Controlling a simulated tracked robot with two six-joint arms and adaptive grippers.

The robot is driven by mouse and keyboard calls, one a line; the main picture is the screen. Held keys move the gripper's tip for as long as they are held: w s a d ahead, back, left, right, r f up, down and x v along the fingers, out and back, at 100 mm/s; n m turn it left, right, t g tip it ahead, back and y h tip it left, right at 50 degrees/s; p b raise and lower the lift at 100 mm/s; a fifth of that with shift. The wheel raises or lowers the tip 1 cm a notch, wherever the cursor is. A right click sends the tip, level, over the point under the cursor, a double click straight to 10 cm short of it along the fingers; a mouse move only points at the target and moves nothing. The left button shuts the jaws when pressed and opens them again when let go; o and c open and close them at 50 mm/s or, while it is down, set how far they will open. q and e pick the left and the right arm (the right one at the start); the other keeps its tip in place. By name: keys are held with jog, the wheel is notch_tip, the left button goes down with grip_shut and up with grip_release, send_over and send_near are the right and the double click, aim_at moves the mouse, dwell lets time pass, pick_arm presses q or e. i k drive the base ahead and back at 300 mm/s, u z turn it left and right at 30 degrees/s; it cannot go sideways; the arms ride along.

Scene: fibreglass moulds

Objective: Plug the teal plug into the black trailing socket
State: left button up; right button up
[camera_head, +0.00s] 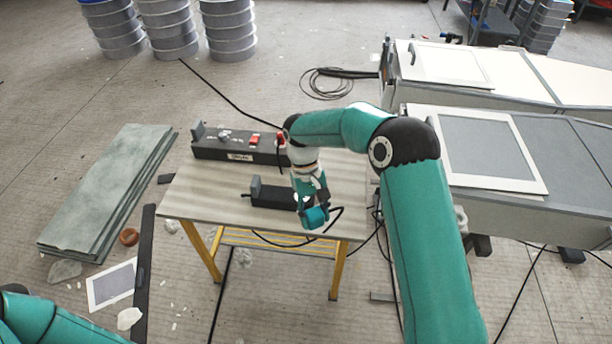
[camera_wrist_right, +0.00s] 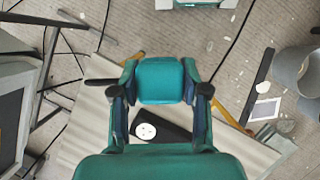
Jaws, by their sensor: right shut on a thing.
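The teal plug (camera_head: 316,217) is between the fingers of my right gripper (camera_head: 311,203), which is shut on it near the table's front right part. In the wrist view the plug (camera_wrist_right: 161,80) sits between both fingers of the right gripper (camera_wrist_right: 160,92). A black cable end shows beside it. The black trailing socket (camera_head: 270,196) lies on the table just left of the gripper. In the wrist view its white round face (camera_wrist_right: 145,131) shows below the plug, with the socket's body partly hidden by the gripper. Plug and socket look apart. My left gripper is out of view; only my left arm shows.
A long black box (camera_head: 222,149) with red switches stands at the back of the wooden table (camera_head: 195,193). Black cables hang at the table's right side. Mould benches (camera_head: 500,207) stand to the right. Green-grey sheets (camera_head: 105,190) lie on the floor at left. The table's front left is clear.

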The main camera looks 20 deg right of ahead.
aim_at(263, 196)
jog(key=z, duration=0.1)
jog(key=i, duration=1)
jog(key=u, duration=0.1)
